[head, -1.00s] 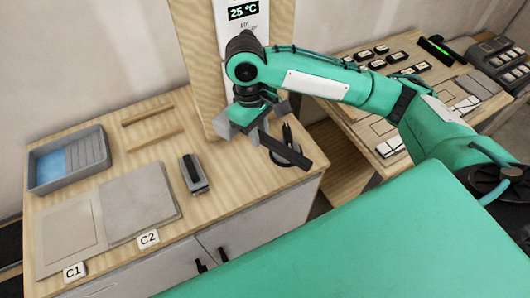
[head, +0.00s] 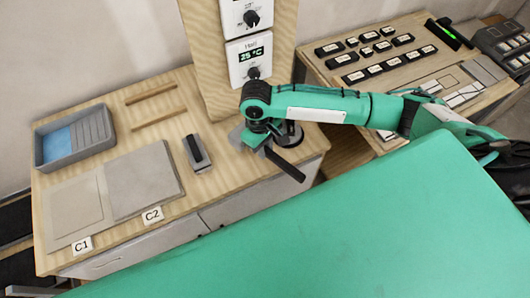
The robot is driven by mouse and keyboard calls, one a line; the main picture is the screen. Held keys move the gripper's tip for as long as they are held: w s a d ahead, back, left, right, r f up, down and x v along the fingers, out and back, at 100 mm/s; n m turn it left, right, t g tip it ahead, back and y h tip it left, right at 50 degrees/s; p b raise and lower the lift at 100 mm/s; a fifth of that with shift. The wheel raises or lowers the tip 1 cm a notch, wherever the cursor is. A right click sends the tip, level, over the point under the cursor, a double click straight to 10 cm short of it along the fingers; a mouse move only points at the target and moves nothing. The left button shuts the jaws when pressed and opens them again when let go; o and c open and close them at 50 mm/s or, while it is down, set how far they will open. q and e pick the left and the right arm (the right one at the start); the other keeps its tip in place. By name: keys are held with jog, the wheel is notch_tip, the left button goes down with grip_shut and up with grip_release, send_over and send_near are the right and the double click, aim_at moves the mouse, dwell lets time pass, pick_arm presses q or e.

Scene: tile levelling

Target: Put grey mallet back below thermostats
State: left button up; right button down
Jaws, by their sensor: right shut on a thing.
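My right gripper (head: 260,141) is shut on the grey mallet and is low over the right part of the wooden worktop. The mallet's dark handle (head: 286,166) sticks out toward the lower right. A grey part, seemingly its head, shows left of the gripper, partly hidden. I cannot tell whether the mallet touches the worktop. Two white thermostats, an upper one (head: 236,18) and a lower one (head: 240,70) reading 25 °C, are on a wooden panel behind the gripper. My left gripper is not in view.
On the worktop (head: 160,128) are a grey tray (head: 48,150) with blue inside, grey tiles (head: 145,182) by labels C1 and C2, and a dark-topped block (head: 196,152). Another table holds several small modules.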

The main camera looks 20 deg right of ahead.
aim_at(265, 162)
notch_tip(265, 162, down, 3)
jog(key=shift+f+p, duration=0.15)
jog(key=shift+p, duration=0.25)
jog(key=shift+f, duration=0.5)
jog(key=c, duration=1.3)
grip_release()
jog(key=shift+f, duration=0.15)
jog(key=r+b, duration=0.1)
jog(key=r, duration=0.2)
jog(key=w+r+b, duration=0.1)
jog(key=r, duration=0.3)
jog(key=r+b, duration=0.1)
jog(key=r, duration=0.3)
jog(key=shift+w+a+r, duration=0.1)
jog(key=shift+w+a, duration=0.1)
jog(key=shift+a, duration=0.1)
jog(key=shift+r, duration=0.5)
